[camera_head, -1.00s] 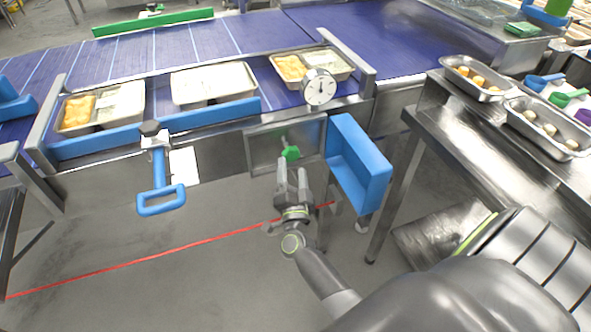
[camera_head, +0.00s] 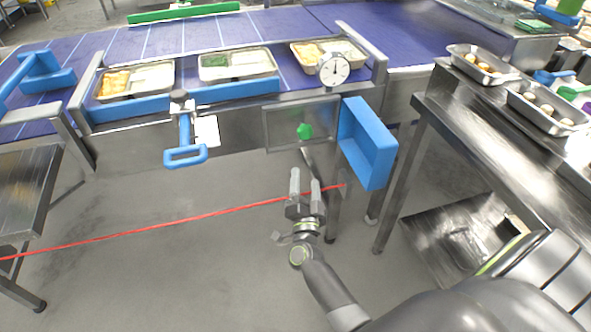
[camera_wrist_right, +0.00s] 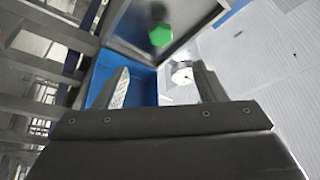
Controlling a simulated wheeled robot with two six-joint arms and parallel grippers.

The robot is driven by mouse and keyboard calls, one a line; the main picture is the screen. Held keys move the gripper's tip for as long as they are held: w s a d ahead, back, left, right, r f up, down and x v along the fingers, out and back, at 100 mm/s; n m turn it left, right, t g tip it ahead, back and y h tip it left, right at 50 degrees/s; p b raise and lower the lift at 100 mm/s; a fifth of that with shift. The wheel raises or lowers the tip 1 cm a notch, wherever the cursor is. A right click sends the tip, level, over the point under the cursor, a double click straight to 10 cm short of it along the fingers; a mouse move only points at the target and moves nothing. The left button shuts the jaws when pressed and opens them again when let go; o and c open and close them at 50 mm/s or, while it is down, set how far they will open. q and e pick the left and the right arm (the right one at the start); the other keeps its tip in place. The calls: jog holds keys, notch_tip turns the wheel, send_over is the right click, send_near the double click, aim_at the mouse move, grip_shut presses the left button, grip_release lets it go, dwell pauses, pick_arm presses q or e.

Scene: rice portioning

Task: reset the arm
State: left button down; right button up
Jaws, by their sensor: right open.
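My right gripper (camera_head: 305,185) is open and empty. In the head view it points up over the bare floor, below the conveyor's front edge. In the right wrist view its two fingers (camera_wrist_right: 160,88) stand apart with nothing between them. My left gripper is not in the head view.
A metal panel with a green knob (camera_head: 304,131) and a blue bin (camera_head: 366,143) lie just beyond my right gripper. Food trays (camera_head: 237,64) sit on the blue conveyor (camera_head: 200,34) behind a dial (camera_head: 334,69). A steel table (camera_head: 470,140) with pans stands right.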

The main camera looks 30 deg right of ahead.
jog(key=s+a+f+n+g+y+p, duration=0.1)
jog(key=s+f+n+g+y+p, duration=0.35)
jog(key=f, duration=0.65)
jog(key=s+a+f+n+g+y+p, duration=0.15)
jog(key=s+f+n+y, duration=0.4)
jog(key=f, duration=0.55)
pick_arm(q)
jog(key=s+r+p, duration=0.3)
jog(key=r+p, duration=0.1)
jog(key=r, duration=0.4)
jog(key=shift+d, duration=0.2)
pick_arm(e)
jog(key=s+d+f+n+g, duration=0.1)
jog(key=s+f+g, duration=0.2)
jog(key=s, duration=0.9)
jog(key=s+f+n+g, duration=0.2)
jog(key=s+f+g, duration=0.2)
jog(key=s, duration=0.8)
jog(key=s+d+f+n+g, duration=0.1)
jog(key=s+f+g, duration=0.3)
jog(key=s, duration=0.8)
notch_tip(320, 180, down, 2)
jog(key=shift+s+d+f+n+h, duration=0.2)
jog(key=shift+d+n+h, duration=0.1)
jog(key=shift+n, duration=0.3)
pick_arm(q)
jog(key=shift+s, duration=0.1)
pick_arm(e)
jog(key=shift+w, duration=0.1)
jog(key=shift+c, duration=0.3)
